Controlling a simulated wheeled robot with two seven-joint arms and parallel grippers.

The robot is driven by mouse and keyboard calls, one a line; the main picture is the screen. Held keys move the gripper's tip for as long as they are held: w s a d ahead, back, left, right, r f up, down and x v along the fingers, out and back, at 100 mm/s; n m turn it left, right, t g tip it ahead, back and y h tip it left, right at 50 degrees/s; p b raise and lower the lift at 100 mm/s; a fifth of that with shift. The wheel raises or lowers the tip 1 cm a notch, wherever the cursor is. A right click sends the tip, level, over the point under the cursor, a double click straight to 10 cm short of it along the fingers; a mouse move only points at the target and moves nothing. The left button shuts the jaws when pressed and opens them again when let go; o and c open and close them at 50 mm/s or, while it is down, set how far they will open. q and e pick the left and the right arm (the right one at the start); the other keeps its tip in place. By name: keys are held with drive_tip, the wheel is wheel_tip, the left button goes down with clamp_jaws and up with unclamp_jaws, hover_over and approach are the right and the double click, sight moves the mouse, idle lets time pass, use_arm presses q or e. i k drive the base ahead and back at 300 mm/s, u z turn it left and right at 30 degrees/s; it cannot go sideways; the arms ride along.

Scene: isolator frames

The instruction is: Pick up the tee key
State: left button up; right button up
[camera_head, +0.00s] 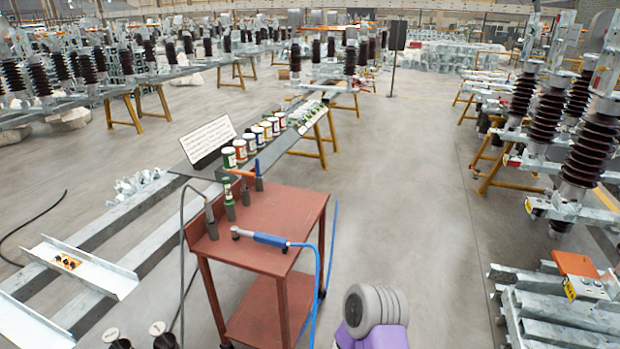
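A red two-level cart (285,210) stands at the centre, with tools on its top. A tool with a blue grip and grey head (262,238) lies across the top, with a blue hose running off it. Two upright green-and-grey tools (229,200) stand at the cart's left edge. At the back corner a blue upright piece (258,172) stands beside an orange bar (240,173). I cannot tell for sure which of these is the tee key.
A row of coloured cans (251,142) and a white sign (208,140) stand on a table behind the cart. Steel beams (100,225) lie on the left, more beams (560,315) at lower right. The floor (410,200) right of the cart is clear.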

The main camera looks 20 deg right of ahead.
sight(243, 173)
drive_tip(key=z, duration=1.6)
drive_tip(key=i, duration=2.9)
drive_tip(key=u, duration=3.7)
